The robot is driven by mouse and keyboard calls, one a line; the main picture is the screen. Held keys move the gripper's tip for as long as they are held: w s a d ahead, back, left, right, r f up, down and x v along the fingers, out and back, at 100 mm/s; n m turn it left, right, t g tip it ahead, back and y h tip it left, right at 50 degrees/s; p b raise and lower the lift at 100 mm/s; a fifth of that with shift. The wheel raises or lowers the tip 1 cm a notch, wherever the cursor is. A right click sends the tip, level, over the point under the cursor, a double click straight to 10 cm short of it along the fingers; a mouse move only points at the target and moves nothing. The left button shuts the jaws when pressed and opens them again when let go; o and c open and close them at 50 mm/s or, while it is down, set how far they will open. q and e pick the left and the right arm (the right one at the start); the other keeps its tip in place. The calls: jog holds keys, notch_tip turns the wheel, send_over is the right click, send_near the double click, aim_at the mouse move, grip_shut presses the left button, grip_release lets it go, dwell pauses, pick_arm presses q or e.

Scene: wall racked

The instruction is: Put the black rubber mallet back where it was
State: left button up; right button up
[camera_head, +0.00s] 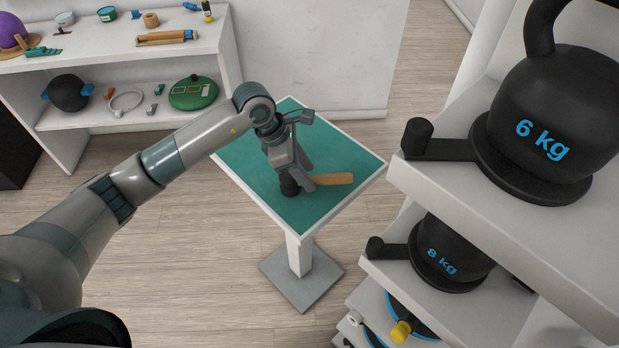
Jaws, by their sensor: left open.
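The black rubber mallet lies on a small table with a green top (240,164). Its black head (289,187) is at the left and its wooden handle (332,179) points right. My left gripper (296,176) is above the mallet, close over the head end, with its fingers apart. It hides part of the mallet, and I cannot tell whether the fingers touch it. My right gripper is not in view.
A white rack (470,215) at the right holds a 6 kg kettlebell (560,110) and an 8 kg one (445,255). A white wall shelf (110,55) at the back left holds several small items. The wooden floor around the table's pedestal is clear.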

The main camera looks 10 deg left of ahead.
pick_arm(q)
jog(key=b+v, duration=0.3)
jog(key=v, duration=0.5)
jog(key=shift+a+b, duration=0.1)
jog(key=shift+b, duration=0.25)
jog(key=shift+s+a+r, duration=0.1)
jog(key=shift+a+r, duration=0.1)
jog(key=shift+r, duration=0.45)
